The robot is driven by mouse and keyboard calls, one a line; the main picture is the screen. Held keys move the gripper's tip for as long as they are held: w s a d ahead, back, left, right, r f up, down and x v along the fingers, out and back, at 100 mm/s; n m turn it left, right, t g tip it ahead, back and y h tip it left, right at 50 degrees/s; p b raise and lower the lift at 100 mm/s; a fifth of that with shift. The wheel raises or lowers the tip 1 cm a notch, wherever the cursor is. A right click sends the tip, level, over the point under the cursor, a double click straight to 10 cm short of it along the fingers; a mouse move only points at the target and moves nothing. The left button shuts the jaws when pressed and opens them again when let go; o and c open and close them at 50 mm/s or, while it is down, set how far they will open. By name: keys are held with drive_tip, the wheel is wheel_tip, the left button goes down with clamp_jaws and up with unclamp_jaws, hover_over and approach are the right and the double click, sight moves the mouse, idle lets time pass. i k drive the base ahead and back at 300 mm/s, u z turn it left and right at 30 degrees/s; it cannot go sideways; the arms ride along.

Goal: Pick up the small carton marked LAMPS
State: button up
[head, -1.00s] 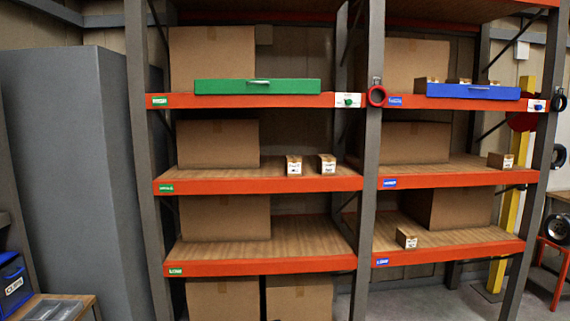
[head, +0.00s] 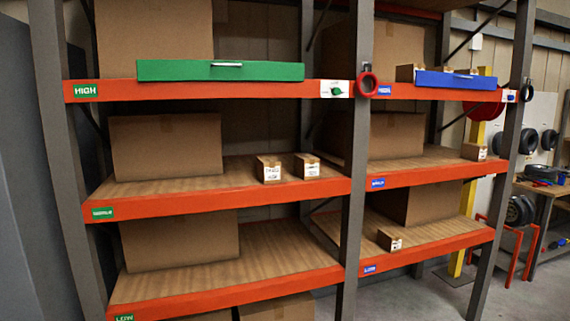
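Several small cartons with white labels stand on the rack, but I cannot read which one says LAMPS. Two stand side by side on the left bay's middle shelf: a left carton (head: 268,169) and a right carton (head: 307,166), both near the front edge. One small carton (head: 474,152) stands at the right end of the right bay's middle shelf. Another small carton (head: 389,239) sits on the right bay's low shelf. More small cartons (head: 405,73) show partly behind the blue drawer front on the right bay's high shelf. My gripper is not in view.
A green drawer front (head: 220,71) and a blue drawer front (head: 455,82) sit on the high shelves. Large boxes (head: 166,147) fill the shelf backs. A grey upright (head: 355,150) divides the bays. A workbench (head: 545,190) stands at the right; bare floor (head: 430,297) shows below.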

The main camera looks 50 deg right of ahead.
sight(306, 166)
drive_tip(key=z, duration=0.2)
drive_tip(key=i, duration=1)
drive_tip(key=z, duration=0.6)
drive_tip(key=k, duration=0.75)
drive_tip(key=z, duration=0.2)
drive_tip(key=i, duration=0.75)
